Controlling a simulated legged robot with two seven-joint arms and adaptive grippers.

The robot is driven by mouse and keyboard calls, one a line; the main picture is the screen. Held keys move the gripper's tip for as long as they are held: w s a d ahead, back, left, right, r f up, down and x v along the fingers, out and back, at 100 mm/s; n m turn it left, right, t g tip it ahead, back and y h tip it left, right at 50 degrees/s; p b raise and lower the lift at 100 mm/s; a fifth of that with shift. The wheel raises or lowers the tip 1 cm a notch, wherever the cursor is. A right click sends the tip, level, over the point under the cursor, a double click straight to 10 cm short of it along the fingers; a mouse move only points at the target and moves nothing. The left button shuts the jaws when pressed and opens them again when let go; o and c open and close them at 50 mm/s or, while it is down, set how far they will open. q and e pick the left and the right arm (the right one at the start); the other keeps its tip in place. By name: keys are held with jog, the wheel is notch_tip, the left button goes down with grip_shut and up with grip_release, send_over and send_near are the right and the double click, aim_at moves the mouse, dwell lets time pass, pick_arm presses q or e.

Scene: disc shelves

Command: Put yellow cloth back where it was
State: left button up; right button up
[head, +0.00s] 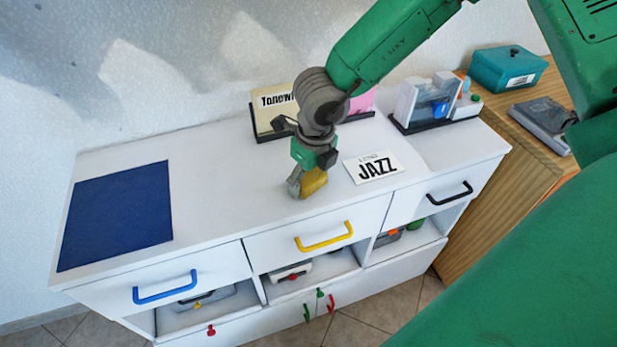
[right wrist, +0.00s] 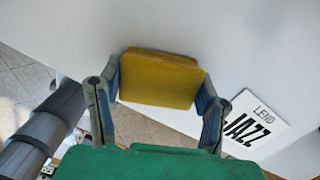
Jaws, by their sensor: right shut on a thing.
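The yellow cloth (right wrist: 160,79) looks like a folded block and sits between the two fingers of my right gripper (right wrist: 158,92) in the right wrist view. In the head view my right gripper (head: 306,187) points down over the white cabinet top (head: 225,195), near its front edge above the yellow-handled drawer, shut on the cloth (head: 313,181). I cannot tell whether the cloth touches the top. My left gripper is not in view.
A JAZZ card (head: 373,167) lies just right of the gripper. A dark blue mat (head: 118,215) covers the left end. A record stand (head: 268,110) and a clear-sided holder (head: 428,103) stand behind. A wooden unit with a teal box (head: 507,68) is at right. The top between mat and gripper is clear.

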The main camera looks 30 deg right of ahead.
aim_at(313, 180)
jog(key=o, duration=1)
jog(key=shift+a, duration=0.15)
jog(key=shift+r, duration=0.1)
notch_tip(313, 180, up, 12)
jog(key=s+p, duration=0.1)
jog(key=p, duration=0.1)
jog(key=shift+s, duration=0.2)
